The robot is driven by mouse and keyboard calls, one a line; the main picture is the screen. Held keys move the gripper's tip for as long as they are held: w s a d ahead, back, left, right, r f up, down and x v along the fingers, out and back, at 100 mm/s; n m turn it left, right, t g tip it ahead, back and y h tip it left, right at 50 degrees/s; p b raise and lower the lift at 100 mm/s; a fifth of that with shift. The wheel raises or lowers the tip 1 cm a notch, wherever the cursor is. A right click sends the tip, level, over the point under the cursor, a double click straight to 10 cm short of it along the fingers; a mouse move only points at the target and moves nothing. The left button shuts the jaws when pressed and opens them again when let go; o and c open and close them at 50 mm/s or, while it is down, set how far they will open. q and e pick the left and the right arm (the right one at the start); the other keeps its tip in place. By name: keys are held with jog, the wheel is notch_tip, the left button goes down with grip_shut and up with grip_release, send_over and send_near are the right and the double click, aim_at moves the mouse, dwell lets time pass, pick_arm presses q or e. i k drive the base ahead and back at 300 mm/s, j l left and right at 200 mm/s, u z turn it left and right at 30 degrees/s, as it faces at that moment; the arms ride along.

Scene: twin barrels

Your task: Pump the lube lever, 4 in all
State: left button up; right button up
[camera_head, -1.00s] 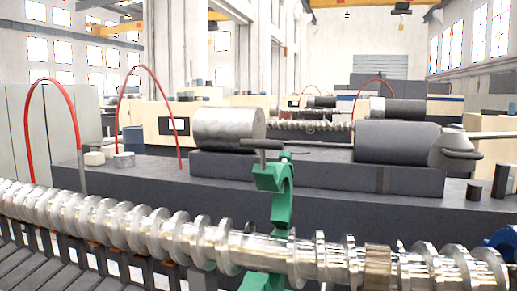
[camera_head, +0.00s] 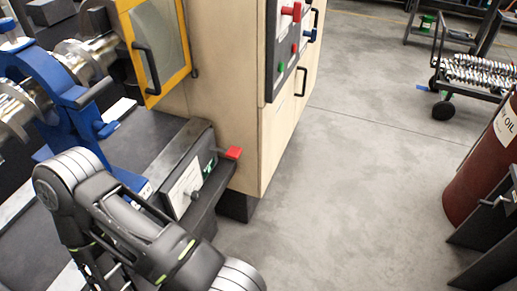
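A small lever with a red grip (camera_head: 234,152) sticks out at the end of a dark box (camera_head: 172,163) on the machine's near corner, left of centre. The lever looks roughly level; whether it is the lube lever I cannot read for certain. The box front has a white label with a green patch and a small dark knob. One of my arms crosses the lower left in front of the machine and hides part of it. Neither of my gripper's fingers shows, and nothing is seen touching the red grip.
A beige cabinet (camera_head: 232,85) with a control panel of red and green buttons (camera_head: 291,45) stands behind the lever. A blue clamp-like rest (camera_head: 60,90) holds a shiny screw shaft. A dark red oil barrel (camera_head: 488,165) stands at right. A cart (camera_head: 480,75) carries metal screws. The floor between is clear.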

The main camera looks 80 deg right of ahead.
aim_at(234, 153)
jog(key=z, duration=2.45)
